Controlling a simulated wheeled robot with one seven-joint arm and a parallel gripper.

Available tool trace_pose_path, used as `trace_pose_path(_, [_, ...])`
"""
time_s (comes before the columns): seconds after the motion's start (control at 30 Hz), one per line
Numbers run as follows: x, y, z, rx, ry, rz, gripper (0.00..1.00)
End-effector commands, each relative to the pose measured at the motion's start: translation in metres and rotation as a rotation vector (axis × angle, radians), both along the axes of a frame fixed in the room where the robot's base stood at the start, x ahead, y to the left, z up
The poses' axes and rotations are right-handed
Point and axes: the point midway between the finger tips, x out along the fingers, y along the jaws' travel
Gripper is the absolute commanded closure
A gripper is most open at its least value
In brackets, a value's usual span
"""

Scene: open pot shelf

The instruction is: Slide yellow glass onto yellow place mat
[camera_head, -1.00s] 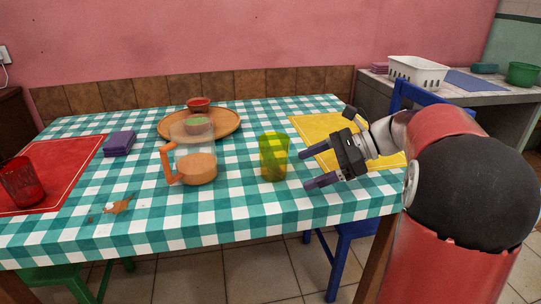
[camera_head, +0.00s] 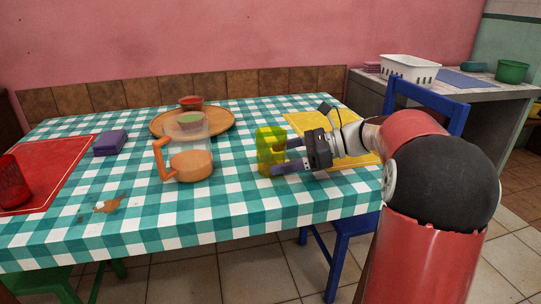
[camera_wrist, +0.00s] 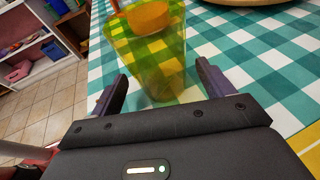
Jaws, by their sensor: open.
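The yellow glass (camera_head: 268,152) stands upright on the checked tablecloth, left of the yellow place mat (camera_head: 362,158). The mat lies flat at the table's right end, partly hidden behind my arm. My gripper (camera_head: 283,156) is open and low at the glass's right side, fingers pointing left. In the wrist view the yellow glass (camera_wrist: 150,62) is straight ahead, with its near part between or just at the tips of the two fingers (camera_wrist: 158,82). I cannot tell whether a finger touches it. A corner of the yellow mat (camera_wrist: 306,140) shows at the lower right.
A pitcher with an orange handle (camera_head: 188,165) stands left of the glass. A round wooden tray (camera_head: 222,122) with bowls is behind. A red mat (camera_head: 50,180) with a red glass (camera_head: 12,182), a purple stack (camera_head: 110,143) and a brown spill (camera_head: 110,204) are further left.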

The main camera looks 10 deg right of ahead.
Motion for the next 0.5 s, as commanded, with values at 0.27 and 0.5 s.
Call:
trace_pose_path(0.27, [0.005,0.017,-0.005,0.000,-0.001,0.001,0.20])
trace_pose_path(0.5, [0.005,0.018,-0.005,-0.001,-0.001,0.000,0.20])
